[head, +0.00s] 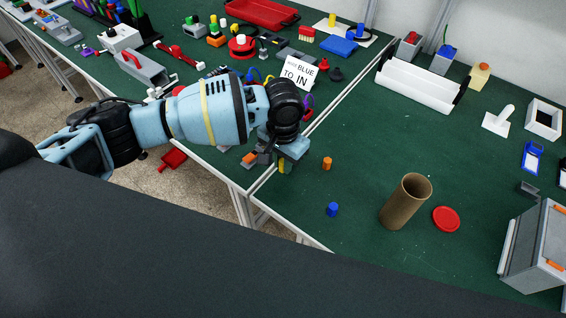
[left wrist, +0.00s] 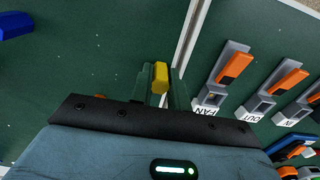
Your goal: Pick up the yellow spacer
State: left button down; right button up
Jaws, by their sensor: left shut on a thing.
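The yellow spacer (left wrist: 160,77) is a small yellow piece between the two finger pads of my left gripper (left wrist: 161,88) in the left wrist view. The gripper is shut on it. In the head view, a bit of the yellow spacer (head: 281,167) shows beneath my left gripper (head: 284,158), near the seam between the tables. The wrist and gripper body hide the rest. I cannot tell whether the spacer touches the table. My right gripper is in neither view.
An orange spacer (head: 327,163) and a blue spacer (head: 332,209) stand nearby. A cardboard tube (head: 405,201) and a red disc (head: 446,219) are to the right. Labelled terminals with orange levers (left wrist: 235,68) lie beyond the seam. A sign (head: 300,72) stands behind my wrist.

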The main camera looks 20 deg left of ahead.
pick_arm(q)
jog(key=shift+r, duration=0.15)
jog(key=shift+r, duration=0.7)
notch_tip(320, 180, up, 2)
jog(key=shift+s+d+r, duration=0.1)
jog(key=shift+s, duration=0.05)
jog(key=s+d, duration=0.3)
jog(key=s, duration=0.1)
jog(key=s+d+p, duration=0.1)
jog(key=s+d, duration=0.2)
jog(key=s, duration=0.1)
jog(key=s+d+r, duration=0.1)
jog(key=s+d, duration=0.3)
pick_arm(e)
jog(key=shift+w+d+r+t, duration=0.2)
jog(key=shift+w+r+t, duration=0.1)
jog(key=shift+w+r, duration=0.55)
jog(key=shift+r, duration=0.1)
